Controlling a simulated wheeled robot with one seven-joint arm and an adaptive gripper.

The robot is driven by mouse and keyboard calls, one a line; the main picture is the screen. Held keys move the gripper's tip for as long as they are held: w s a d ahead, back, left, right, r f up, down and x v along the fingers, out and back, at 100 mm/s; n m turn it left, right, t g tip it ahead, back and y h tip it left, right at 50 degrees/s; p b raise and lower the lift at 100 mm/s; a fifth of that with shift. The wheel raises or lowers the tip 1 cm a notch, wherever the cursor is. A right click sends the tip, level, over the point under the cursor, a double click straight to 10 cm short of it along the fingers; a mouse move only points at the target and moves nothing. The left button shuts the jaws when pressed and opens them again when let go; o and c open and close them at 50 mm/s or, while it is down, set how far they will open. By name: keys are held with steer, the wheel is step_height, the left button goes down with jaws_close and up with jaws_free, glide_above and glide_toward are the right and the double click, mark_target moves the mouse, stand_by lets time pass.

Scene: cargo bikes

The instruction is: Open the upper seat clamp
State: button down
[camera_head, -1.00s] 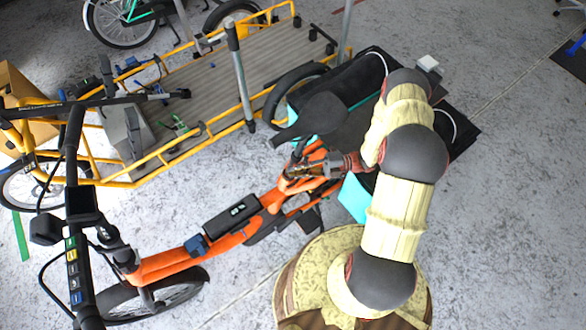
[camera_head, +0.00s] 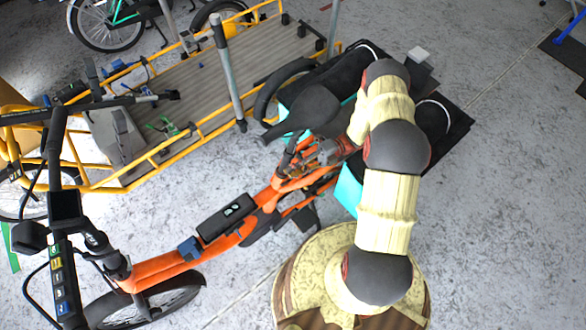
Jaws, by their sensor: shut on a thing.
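The orange cargo bike (camera_head: 185,257) stands in front of me, with its black saddle (camera_head: 304,111) above the seat post (camera_head: 289,153). My gripper (camera_head: 300,176) is at the orange frame around the base of the seat post, just below the saddle. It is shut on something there. The upper seat clamp is too small and too covered by the gripper to make out, so I cannot tell how its lever stands.
A yellow cargo bike with a long grey deck (camera_head: 190,90) stands behind at the left. Black bags (camera_head: 430,118) hang on the orange bike's rear, close to my arm. The orange bike's handlebar (camera_head: 60,215) is at the left. Grey floor is free at the right.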

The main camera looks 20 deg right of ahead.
steer(key=c, duration=1.9)
jaws_free()
steer(key=shift+o, duration=0.5)
steer(key=shift+d, duration=0.1)
steer(key=w+d, duration=0.2)
steer(key=d, duration=0.9)
steer(key=shift+d+f, duration=0.35)
steer(key=shift+f, duration=0.1)
